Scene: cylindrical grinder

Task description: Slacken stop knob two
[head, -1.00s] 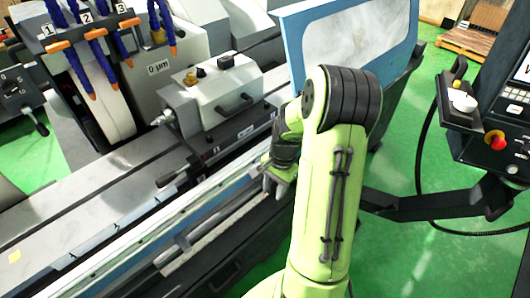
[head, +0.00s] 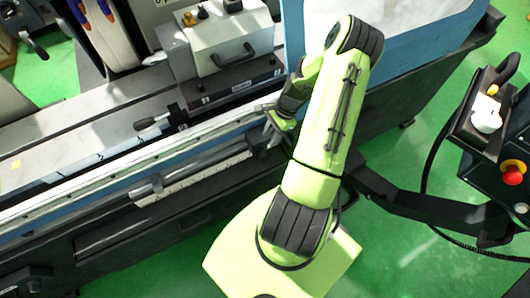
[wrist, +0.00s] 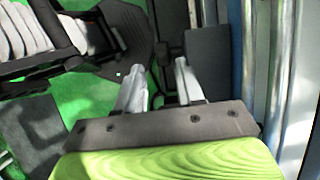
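I cannot pick out a stop knob marked two in either view. On the front of the grinder's table (head: 75,190) runs a long rail with a grey cylindrical piece (head: 146,191) on it. A black lever with a knob end (head: 153,123) sits on the table above the rail. My gripper (head: 278,127) is at the right part of the table's front edge, partly hidden by my arm. In the wrist view my gripper (wrist: 156,76) shows two silver fingers standing apart with nothing between them. A dark block (wrist: 208,65) lies just beyond the right finger.
A grey-white headstock box (head: 228,45) with a black handle stands on the table. A blue-framed guard (head: 455,28) is at the back right. A control panel with a red emergency button (head: 512,173) is at the right.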

